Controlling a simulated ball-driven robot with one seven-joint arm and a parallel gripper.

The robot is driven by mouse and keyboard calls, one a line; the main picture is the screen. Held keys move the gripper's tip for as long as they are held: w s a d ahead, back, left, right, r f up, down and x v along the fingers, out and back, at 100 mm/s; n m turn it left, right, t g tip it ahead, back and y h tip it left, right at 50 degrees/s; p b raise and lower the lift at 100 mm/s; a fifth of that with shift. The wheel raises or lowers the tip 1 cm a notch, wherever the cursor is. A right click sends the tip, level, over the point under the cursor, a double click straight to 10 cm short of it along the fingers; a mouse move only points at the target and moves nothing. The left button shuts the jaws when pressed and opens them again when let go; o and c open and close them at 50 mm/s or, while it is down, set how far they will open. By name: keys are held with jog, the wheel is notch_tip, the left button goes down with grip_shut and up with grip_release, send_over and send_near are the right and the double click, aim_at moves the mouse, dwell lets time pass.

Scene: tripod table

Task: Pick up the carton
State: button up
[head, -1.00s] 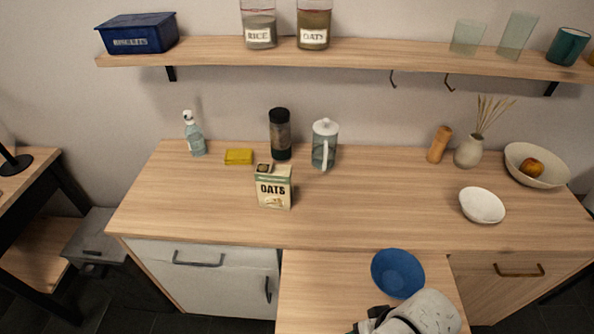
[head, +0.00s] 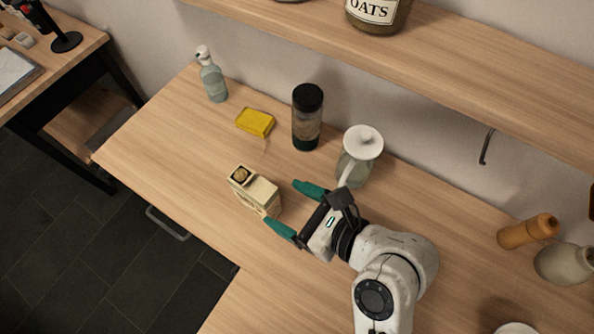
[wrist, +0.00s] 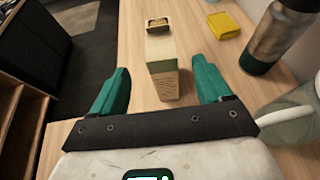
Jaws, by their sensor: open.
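The carton (head: 254,194) is a small cream box with a dark-marked top, standing on the wooden counter. It also shows in the wrist view (wrist: 162,66), ahead of the jaws and roughly midway between them. My gripper (head: 296,208) has green fingertips spread apart, one on either side of the line to the carton. The gap between the fingers is empty in the wrist view (wrist: 160,92), with the carton's near end close to the fingertips. Whether a fingertip touches the carton, I cannot tell.
The counter (head: 165,150) left of the carton is clear.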

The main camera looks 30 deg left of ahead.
aim_at(253, 186)
jog(key=x, duration=0.5)
jog(key=shift+w+r, duration=0.15)
jog(key=shift+w, duration=0.1)
jog(key=shift+s+f+p+x, duration=0.15)
jog(key=shift+p+x, duration=0.2)
jog(key=shift+x, duration=1.1)
jog(key=shift+s+f+p+x, duration=0.1)
jog(key=shift+p+x, duration=0.2)
jog(key=shift+x, duration=1.1)
jog(key=shift+c, duration=0.2)
grip_shut()
